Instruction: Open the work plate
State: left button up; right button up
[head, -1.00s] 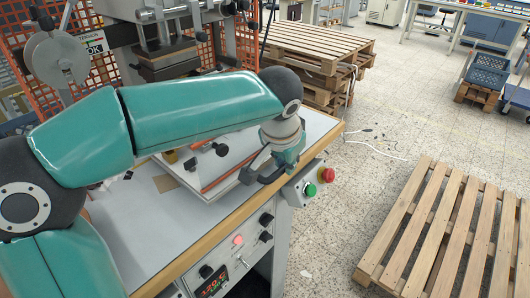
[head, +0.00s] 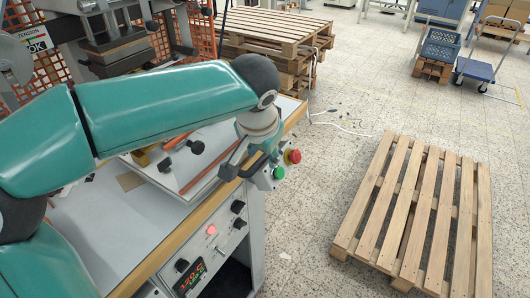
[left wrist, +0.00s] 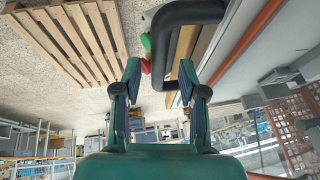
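The work plate (head: 160,180) is a pale flat plate with an orange-red edge strip, lying on the machine's table below my left forearm. My left gripper (head: 243,166) is at its right front corner, pointing down beside the control buttons. In the left wrist view the two fingers (left wrist: 160,78) are open and apart. A black U-shaped handle (left wrist: 158,55) shows there, with its near bar in line with the gap between them. I cannot tell whether a finger touches it. In the head view the gripper and forearm hide part of the plate. My right gripper is not in view.
A green button (head: 278,172) and a red button (head: 293,156) sit close to the right of the gripper. The stamping head (head: 115,50) stands above the table at the back. A wooden pallet (head: 418,205) lies on the floor at the right, and stacked pallets (head: 275,28) stand behind.

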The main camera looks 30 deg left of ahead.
pick_arm(q)
jog(key=v, duration=1.2)
dwell(0.4)
